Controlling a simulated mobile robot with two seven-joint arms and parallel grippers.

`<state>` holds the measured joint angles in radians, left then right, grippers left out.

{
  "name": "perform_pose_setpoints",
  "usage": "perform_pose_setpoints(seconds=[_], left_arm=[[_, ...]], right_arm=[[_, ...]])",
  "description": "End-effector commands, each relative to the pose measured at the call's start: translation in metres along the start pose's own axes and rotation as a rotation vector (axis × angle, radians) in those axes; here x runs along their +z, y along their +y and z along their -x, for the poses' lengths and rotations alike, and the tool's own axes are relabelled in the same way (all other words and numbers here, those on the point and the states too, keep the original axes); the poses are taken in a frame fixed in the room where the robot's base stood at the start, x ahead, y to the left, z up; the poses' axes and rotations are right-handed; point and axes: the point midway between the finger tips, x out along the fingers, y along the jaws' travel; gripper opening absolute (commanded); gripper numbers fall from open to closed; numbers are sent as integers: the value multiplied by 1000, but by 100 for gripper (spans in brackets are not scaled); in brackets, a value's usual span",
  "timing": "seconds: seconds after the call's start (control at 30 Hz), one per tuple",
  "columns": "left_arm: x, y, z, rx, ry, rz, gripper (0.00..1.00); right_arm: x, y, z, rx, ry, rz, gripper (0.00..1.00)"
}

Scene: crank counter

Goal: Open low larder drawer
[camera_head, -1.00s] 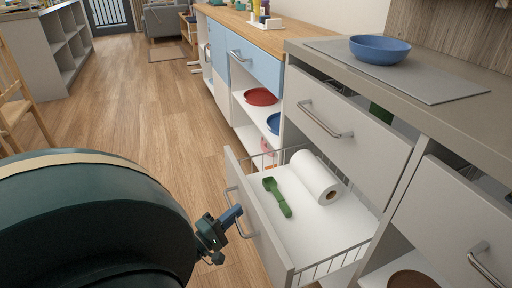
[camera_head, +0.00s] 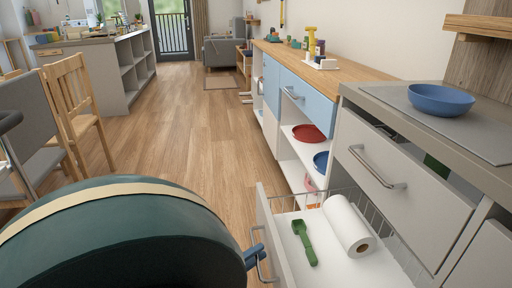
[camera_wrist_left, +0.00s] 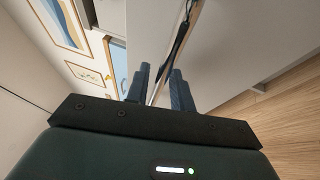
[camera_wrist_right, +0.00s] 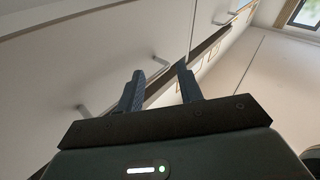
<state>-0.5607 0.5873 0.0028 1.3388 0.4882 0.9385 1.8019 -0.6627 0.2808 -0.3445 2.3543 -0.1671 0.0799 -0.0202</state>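The low larder drawer (camera_head: 264,215) is pulled out from under the grey counter. A paper towel roll (camera_head: 347,226) and a green scoop (camera_head: 304,243) lie in it. The drawer's bar handle (camera_head: 261,266) is on its front. My left gripper (camera_head: 254,256) is at this handle, mostly hidden behind my dark green arm. In the left wrist view its two fingers (camera_wrist_left: 160,85) stand apart, with a dark bar running between them; I cannot tell if they touch it. My right gripper is outside the head view; in the right wrist view its fingers (camera_wrist_right: 160,85) are apart and empty.
A closed-looking upper drawer (camera_head: 400,190) with a bar handle sits above the open one. A blue bowl (camera_head: 440,101) stands on the counter. Open shelves hold a red bowl (camera_head: 309,133). A wooden chair (camera_head: 78,115) stands at left; the floor (camera_head: 190,140) between is clear.

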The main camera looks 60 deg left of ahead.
Motion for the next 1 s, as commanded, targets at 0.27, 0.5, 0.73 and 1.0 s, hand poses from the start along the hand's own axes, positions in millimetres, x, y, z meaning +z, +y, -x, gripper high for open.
perform_pose_setpoints(seconds=[0.27,0.5,0.73,1.0], left_arm=[[0,0,0,1,0,-1,32],[0,0,18,-4,1,-1,32],[0,0,68,-6,1,-1,32],[0,0,118,-3,1,-1,32]], right_arm=[[0,0,0,0,0,0,36],[-4,1,-1,0,1,5,36],[-7,2,-1,0,0,25,36],[2,0,3,1,-22,25,36]])
